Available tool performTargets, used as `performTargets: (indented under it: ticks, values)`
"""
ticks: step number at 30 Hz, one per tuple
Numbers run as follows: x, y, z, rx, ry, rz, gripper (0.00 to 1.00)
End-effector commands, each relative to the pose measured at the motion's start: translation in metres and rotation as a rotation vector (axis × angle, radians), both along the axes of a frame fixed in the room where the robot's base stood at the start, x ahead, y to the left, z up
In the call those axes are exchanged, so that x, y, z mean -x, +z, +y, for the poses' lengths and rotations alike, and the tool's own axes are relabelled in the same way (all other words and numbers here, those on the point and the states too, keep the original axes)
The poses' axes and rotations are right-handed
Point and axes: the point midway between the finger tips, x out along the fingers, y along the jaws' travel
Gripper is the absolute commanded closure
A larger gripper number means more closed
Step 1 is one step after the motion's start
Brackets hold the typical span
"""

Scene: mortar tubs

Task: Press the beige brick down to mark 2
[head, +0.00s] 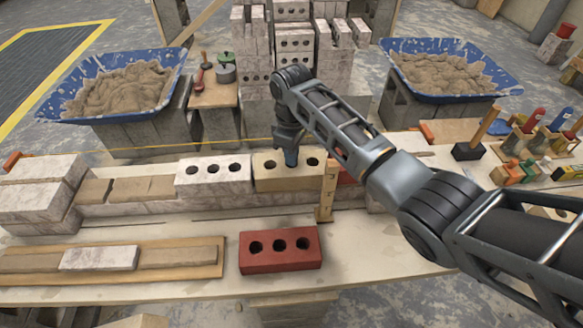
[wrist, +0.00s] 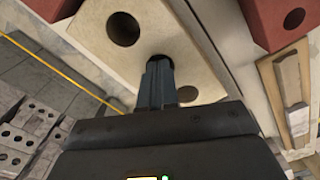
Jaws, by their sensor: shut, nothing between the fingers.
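The beige brick (head: 268,180) lies on the low wall, its holed face up, with a white brick to its left and a red brick partly hidden to its right. My gripper (head: 291,160) is shut and empty, pointing down at the top of the beige brick around its middle hole. In the wrist view the closed fingers (wrist: 157,82) reach the beige brick (wrist: 150,40) at the middle hole; I cannot tell whether they touch. A wooden gauge post (head: 327,188) stands at the brick's right front; its marks are too small to read.
A loose red brick (head: 280,249) lies on the table in front of the wall. A board (head: 205,268) with mortar strips lies at front left. Two blue mortar tubs (head: 165,92) (head: 395,45) stand behind. Tools crowd the right side. A yellow string (head: 120,150) runs behind the wall.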

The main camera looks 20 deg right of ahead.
Motion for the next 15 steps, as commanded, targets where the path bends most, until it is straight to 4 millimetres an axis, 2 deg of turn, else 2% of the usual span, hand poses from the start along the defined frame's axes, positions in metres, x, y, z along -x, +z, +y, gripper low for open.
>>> performTargets:
  ticks: [1, 5, 15]
  values:
    - [0.003, -0.005, 0.001, -0.001, 0.000, 0.008, 1.00]
    - [0.003, -0.004, 0.001, -0.001, 0.000, 0.008, 1.00]
    - [0.002, 0.022, 0.000, 0.000, 0.000, 0.004, 1.00]
